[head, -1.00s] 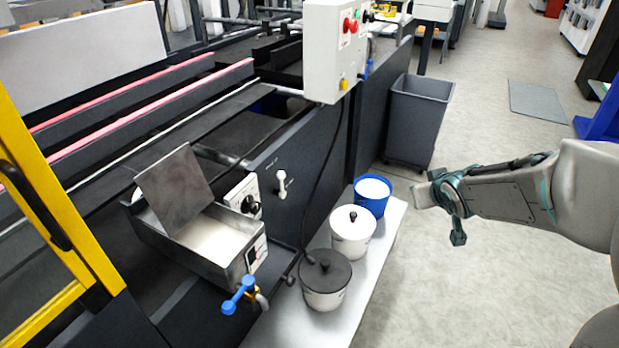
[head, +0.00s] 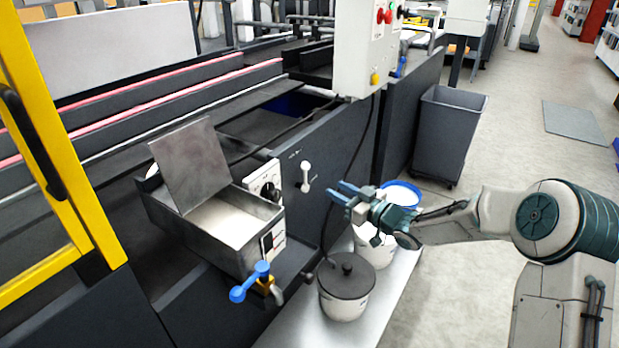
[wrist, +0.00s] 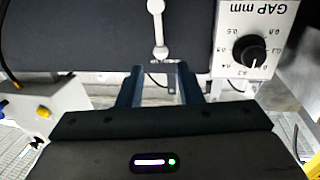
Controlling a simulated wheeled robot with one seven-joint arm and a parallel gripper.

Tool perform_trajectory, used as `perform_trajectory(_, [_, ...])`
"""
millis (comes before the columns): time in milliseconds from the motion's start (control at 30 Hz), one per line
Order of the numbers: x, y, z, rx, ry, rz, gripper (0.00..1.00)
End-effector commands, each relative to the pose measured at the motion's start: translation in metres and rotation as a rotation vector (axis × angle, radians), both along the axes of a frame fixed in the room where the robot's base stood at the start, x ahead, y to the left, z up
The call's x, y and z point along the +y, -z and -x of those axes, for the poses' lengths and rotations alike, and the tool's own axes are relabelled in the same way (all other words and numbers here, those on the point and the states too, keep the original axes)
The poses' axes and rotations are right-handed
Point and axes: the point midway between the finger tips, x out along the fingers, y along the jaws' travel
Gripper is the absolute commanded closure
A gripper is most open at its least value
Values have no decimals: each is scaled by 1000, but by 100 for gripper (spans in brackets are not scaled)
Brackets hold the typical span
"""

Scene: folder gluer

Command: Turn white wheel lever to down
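The white lever (head: 306,176) is a short handle with rounded ends on the dark side panel of the machine. It stands roughly upright, leaning slightly, in the head view. In the wrist view the lever (wrist: 157,28) is at the top centre, just beyond the fingertips. My gripper (head: 336,190) is to the right of the lever, pointing at the panel. In the wrist view the two fingers of my gripper (wrist: 159,70) are apart with nothing between them. A gap shows between fingers and lever; I cannot tell how wide.
A dial plate marked GAP mm (wrist: 247,45) is beside the lever. A glue tank (head: 225,225) with a blue-handled tap (head: 250,282) is to the left. Pots, including a dark-lidded one (head: 346,285), stand below my gripper. A control box (head: 362,50) hangs above.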

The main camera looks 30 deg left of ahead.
Motion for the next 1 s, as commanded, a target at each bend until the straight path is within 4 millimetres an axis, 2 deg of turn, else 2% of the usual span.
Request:
perform_trajectory(100, [26, 2, -6, -1, -3, -1, 67])
perform_trajectory(300, [66, 2, -18, -1, -1, 1, 67])
perform_trajectory(500, [94, 1, -27, 0, 0, 2, 67])
perform_trajectory(700, [108, 0, -31, 0, 2, 2, 67])
perform_trajectory(1000, [110, 0, -32, 1, 2, 3, 67])
